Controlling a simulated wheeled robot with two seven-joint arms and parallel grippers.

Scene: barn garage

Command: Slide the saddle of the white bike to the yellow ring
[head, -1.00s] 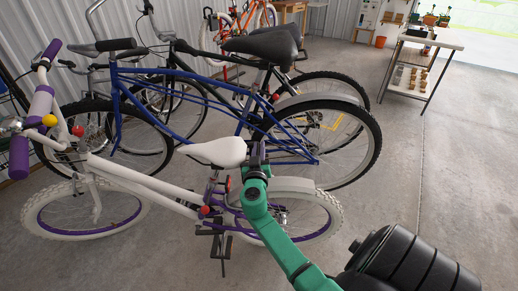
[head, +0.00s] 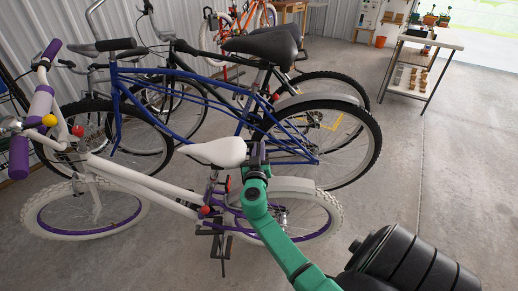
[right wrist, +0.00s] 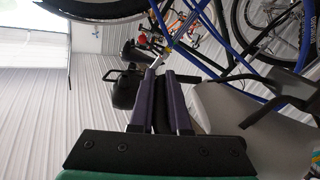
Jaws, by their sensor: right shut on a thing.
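The white bike (head: 140,178) stands at the left front, with purple grips and purple rims. Its white saddle (head: 215,152) sits on a short seat post (head: 212,185) and shows pale grey in the right wrist view (right wrist: 235,112). I cannot make out a yellow ring on the seat post. My left gripper is out of view.
A blue bike (head: 190,88) with a black saddle (head: 262,46) stands close behind the white bike. More bikes line the metal wall. A workbench (head: 430,40) stands at the back right. The concrete floor (head: 440,170) on the right is free.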

